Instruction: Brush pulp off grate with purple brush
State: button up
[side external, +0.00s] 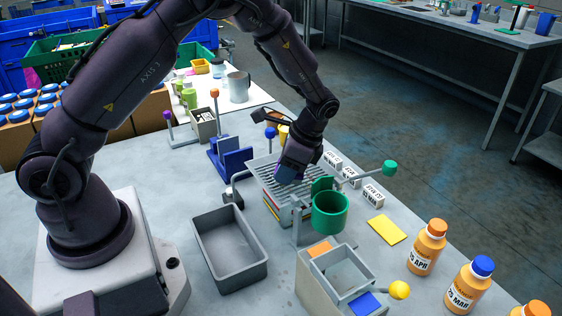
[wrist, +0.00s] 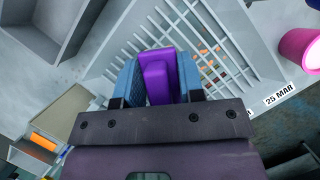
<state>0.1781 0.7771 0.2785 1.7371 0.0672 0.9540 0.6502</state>
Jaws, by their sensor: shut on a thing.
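My gripper (side external: 290,174) is low over the grey barred grate (side external: 262,178) in the side view. In the wrist view its blue fingers (wrist: 158,82) are shut on the purple brush (wrist: 158,62), which points over the slats of the grate (wrist: 215,72). In the side view the brush is mostly hidden by the gripper. I cannot tell if its bristles touch the bars. Small orange patches (wrist: 204,48) show at the bars to the right of the brush in the wrist view; I cannot tell if they are pulp on top or something below.
A green cup (side external: 330,213) on a stand is close to the grate's front right. An empty grey tray (side external: 230,248) sits left of it. A grey box (side external: 348,275) with a yellow-knobbed lever stands in front. Orange bottles (side external: 427,248) line the right; date blocks (side external: 351,178) lie behind.

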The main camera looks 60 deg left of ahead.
jog(key=d, duration=0.2)
jog(key=shift+d, duration=0.3)
notch_tip(320, 180, up, 8)
jog(key=shift+a, duration=0.15)
dwell(0.3)
jog(key=shift+a, duration=0.1)
dwell(0.3)
